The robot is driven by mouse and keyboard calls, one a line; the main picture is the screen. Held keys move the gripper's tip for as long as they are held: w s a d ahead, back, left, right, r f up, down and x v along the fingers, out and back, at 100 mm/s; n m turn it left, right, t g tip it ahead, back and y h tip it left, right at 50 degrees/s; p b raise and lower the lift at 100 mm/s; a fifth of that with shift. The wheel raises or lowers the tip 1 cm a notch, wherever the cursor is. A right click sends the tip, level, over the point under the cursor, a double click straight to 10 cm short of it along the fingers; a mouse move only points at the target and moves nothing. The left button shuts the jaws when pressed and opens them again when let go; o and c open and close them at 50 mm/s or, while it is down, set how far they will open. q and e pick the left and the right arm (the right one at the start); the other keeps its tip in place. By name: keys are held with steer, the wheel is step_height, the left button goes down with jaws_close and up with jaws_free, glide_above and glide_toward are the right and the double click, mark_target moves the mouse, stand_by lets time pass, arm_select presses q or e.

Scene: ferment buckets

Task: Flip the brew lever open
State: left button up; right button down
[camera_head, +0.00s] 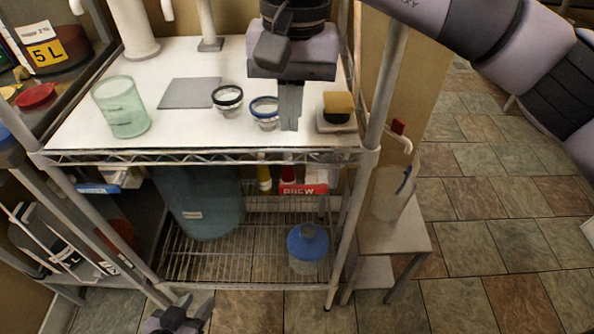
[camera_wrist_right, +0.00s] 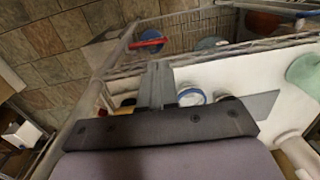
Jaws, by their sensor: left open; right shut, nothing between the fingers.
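The red BREW label (camera_head: 303,189) is on the front of the rack, below the white top shelf. A small red part (camera_head: 288,173), perhaps the lever, shows just above it, with a yellow part (camera_head: 264,178) to its left. Which way the lever is turned is too small to tell. A red strip (camera_wrist_right: 148,43) beyond the shelf edge in the right wrist view looks like the label. My right gripper (camera_head: 290,122) is shut and empty, pointing down over the shelf's front, above and behind the label; its fingers (camera_wrist_right: 157,75) also show in the wrist view. My left gripper (camera_head: 182,316) is open, low in front of the rack.
The white shelf (camera_head: 190,60) holds a green beaker (camera_head: 122,108), a grey plate (camera_head: 190,93), two small ringed glasses (camera_head: 228,100) and a yellow sponge (camera_head: 338,105). Below are a large blue-green bucket (camera_head: 203,205) and a blue-capped jug (camera_head: 308,248). A rack post (camera_head: 378,120) stands right.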

steer(key=shift+w+d+r+h, duration=0.3)
steer(key=shift+w+d+r, duration=0.05)
steer(key=shift+w+d, duration=0.1)
glide_toward(297, 186)
steer(key=f, duration=0.5)
steer(key=shift+s+f+p, duration=0.2)
steer(key=shift+p, duration=0.2)
steer(key=shift+f, duration=0.75)
